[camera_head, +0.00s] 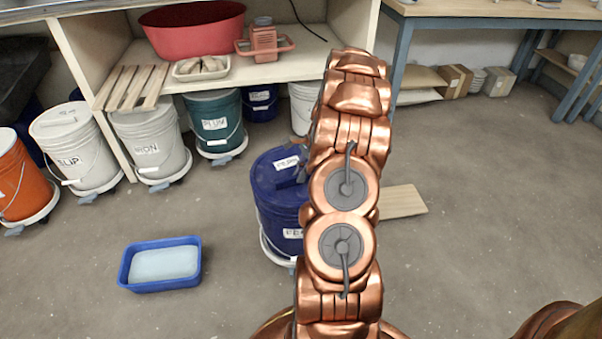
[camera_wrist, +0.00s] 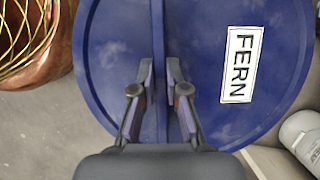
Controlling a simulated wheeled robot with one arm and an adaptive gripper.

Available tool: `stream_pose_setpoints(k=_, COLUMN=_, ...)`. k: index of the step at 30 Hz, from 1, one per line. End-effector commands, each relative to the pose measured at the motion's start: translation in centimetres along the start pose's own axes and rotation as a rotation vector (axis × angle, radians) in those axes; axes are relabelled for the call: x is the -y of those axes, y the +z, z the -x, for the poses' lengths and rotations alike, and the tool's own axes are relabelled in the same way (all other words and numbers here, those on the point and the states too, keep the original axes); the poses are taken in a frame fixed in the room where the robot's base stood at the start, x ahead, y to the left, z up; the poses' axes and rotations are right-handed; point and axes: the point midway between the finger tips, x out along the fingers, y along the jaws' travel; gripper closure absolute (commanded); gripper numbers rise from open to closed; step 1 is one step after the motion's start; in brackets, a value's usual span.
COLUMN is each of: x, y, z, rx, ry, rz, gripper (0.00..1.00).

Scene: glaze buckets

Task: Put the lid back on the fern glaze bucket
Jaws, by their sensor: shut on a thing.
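The fern lid (camera_wrist: 110,60) is a round blue lid with a raised ridge across it and a white label reading FERN. My gripper (camera_wrist: 160,78) is shut on that ridge, one finger on each side. In the head view the lid (camera_head: 268,178) sits at the top of the blue bucket (camera_head: 275,212), which has a white label on its front. Lid and bucket look lined up there, but I cannot tell whether the lid is pressed down or slightly raised.
A blue tub (camera_head: 160,264) lies on the floor at left. Plum (camera_head: 214,112), iron (camera_head: 150,135) and slip (camera_head: 75,145) buckets stand behind it, with an orange bucket (camera_head: 15,180) at far left. A wooden board (camera_head: 402,202) lies right of my arm.

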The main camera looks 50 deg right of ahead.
Motion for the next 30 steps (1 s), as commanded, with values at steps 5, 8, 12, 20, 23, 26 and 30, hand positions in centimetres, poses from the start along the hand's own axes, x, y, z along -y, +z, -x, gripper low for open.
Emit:
stream_pose_setpoints(k=5, x=0.02, y=0.02, z=0.03, rx=0.000, ry=0.000, rz=0.000, gripper=1.00)
stream_pose_setpoints(k=8, x=0.03, y=0.00, z=-0.01, rx=-0.001, ry=0.000, rz=0.001, gripper=1.00)
stream_pose_setpoints(k=12, x=0.04, y=-0.02, z=-0.06, rx=-0.001, ry=-0.001, rz=0.001, gripper=1.00)
stream_pose_setpoints(k=20, x=0.03, y=-0.08, z=-0.19, rx=-0.001, ry=-0.001, rz=0.001, gripper=1.00)
stream_pose_setpoints(k=23, x=0.03, y=-0.08, z=-0.20, rx=-0.001, ry=-0.001, rz=0.001, gripper=1.00)
stream_pose_setpoints(k=26, x=0.02, y=-0.08, z=-0.21, rx=-0.001, ry=-0.001, rz=0.001, gripper=1.00)
stream_pose_setpoints(k=30, x=0.02, y=-0.08, z=-0.21, rx=0.000, ry=0.000, rz=0.000, gripper=0.79)
